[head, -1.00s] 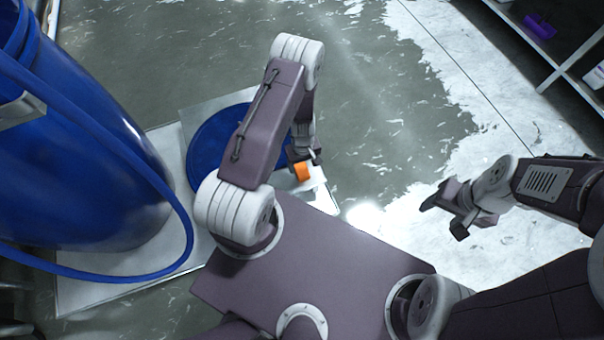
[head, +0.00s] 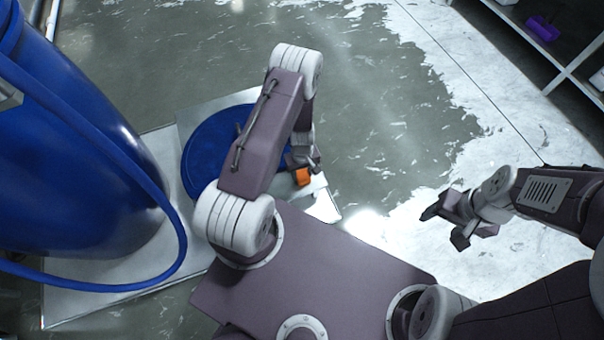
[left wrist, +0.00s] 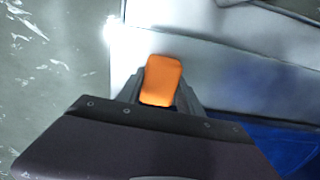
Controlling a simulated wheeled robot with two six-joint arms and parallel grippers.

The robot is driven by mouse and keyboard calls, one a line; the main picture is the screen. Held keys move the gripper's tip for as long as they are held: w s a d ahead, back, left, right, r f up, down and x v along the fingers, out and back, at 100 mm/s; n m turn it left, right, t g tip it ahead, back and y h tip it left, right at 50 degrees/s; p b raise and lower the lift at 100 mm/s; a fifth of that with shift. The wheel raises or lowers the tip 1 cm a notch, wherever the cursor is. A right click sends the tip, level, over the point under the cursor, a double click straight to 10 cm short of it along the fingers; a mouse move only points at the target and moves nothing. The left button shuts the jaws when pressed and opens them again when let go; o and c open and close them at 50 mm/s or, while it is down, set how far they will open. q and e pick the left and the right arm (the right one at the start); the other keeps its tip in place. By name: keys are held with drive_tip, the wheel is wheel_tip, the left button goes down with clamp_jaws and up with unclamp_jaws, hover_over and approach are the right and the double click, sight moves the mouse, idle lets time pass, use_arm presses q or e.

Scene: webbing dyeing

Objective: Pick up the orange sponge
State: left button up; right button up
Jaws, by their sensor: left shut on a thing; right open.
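The orange sponge (head: 302,177) is a small orange block near the right edge of the blue round lid. It also shows in the left wrist view (left wrist: 161,80), between the fingers of my left gripper (left wrist: 163,98). My left gripper (head: 300,168) is shut on the sponge, and its fingers are partly hidden behind the arm in the head view. I cannot tell whether the sponge touches the surface under it. My right gripper (head: 452,218) is open and empty over the pale floor at the right.
A large blue barrel (head: 80,150) with a hose stands at the left on a pale metal platform (head: 110,300). The blue lid (head: 205,150) lies beside it. A shelf (head: 560,60) with a purple item (head: 543,27) is at the top right. The middle floor is clear.

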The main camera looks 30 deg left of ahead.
sight(302, 173)
use_arm(q)
wheel_tip(302, 173, up, 10)
drive_tip(key=p, duration=1)
